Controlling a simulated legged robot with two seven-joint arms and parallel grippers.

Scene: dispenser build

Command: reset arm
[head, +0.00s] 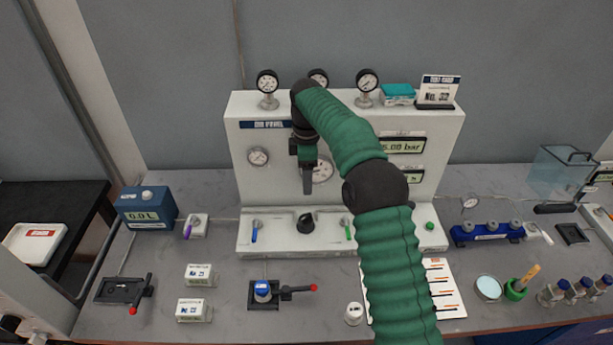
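My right arm, in a green ribbed sleeve, comes in from the bottom of the head view and bends up and to the left across the white bench panel (205,0). Its gripper (307,185) hangs downward in front of the panel, above the row of valves. I see the fingers as one narrow dark shape, so I cannot tell if they are apart. No held thing shows. The arm hides part of the panel and its display. My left gripper is not in view.
A blue-handled valve (254,231), a black knob (305,223) and a green-handled valve (347,229) line the panel's ledge. A blue box reading 0.0 L (147,208) stands left. A red-tipped lever clamp (285,292) is in front. Small bottles (577,290) stand right.

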